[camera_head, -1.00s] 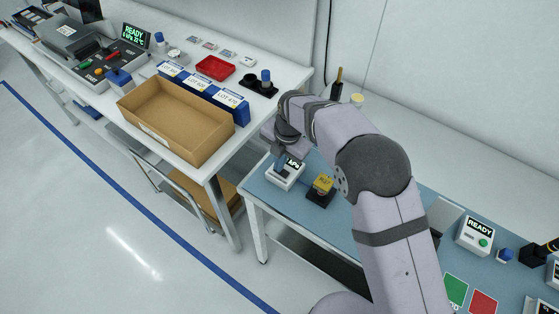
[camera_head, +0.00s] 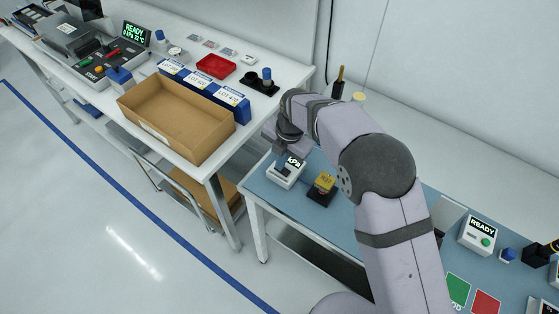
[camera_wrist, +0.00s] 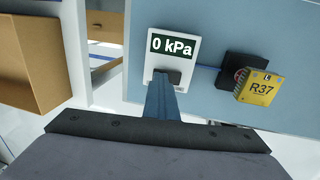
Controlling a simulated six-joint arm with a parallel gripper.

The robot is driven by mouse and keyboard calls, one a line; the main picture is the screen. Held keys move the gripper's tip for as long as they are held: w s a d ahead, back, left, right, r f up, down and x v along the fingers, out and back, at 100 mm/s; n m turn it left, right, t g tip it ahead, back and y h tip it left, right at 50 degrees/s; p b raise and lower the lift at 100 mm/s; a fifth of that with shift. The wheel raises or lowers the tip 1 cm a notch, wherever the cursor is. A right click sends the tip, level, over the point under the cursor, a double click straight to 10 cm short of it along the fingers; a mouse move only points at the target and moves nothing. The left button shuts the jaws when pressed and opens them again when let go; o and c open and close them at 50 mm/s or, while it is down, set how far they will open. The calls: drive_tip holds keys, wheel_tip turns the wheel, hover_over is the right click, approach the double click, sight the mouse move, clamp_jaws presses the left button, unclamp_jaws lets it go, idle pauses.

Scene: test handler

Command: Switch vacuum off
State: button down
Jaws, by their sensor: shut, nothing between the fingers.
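The vacuum unit (camera_head: 287,172) is a small white box with a dark display on the blue bench. In the wrist view the vacuum unit (camera_wrist: 188,31) shows "0 kPa" in white figures. My gripper (camera_wrist: 165,84) is shut with nothing between its fingers. Its blue fingers reach to the lower part of the unit's face, over a dark patch there. I cannot tell whether they touch it. The switch itself is hidden or not distinct. In the head view my gripper (camera_head: 282,163) is over the unit, partly hidden by my arm.
Right of the unit, a yellow block marked R37 (camera_wrist: 261,88) sits on a black base (camera_wrist: 234,65). A cardboard box (camera_head: 170,118) stands on the white table at left. A white READY box (camera_head: 478,233) is farther right on the blue bench.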

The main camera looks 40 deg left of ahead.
drive_tip(key=shift+d+f, duration=0.15)
drive_tip(key=shift+d, duration=0.6)
drive_tip(key=shift+a, duration=0.1)
drive_tip(key=shift+r, duration=0.55)
drive_tip(key=r+p, duration=0.3)
drive_tip(key=r, duration=0.1)
drive_tip(key=shift+d, duration=0.35)
drive_tip(key=shift+r+b, duration=0.25)
drive_tip(key=shift+b, duration=0.75)
wheel_tip(320, 180, up, 8)
drive_tip(key=b, duration=0.2)
hover_over(286, 173)
drive_tip(key=d, duration=0.2)
drive_tip(key=shift+a+r, duration=0.2)
drive_tip(key=shift+a, duration=0.05)
drive_tip(key=shift+a+b, duration=0.15)
drive_tip(key=shift+b, duration=0.3)
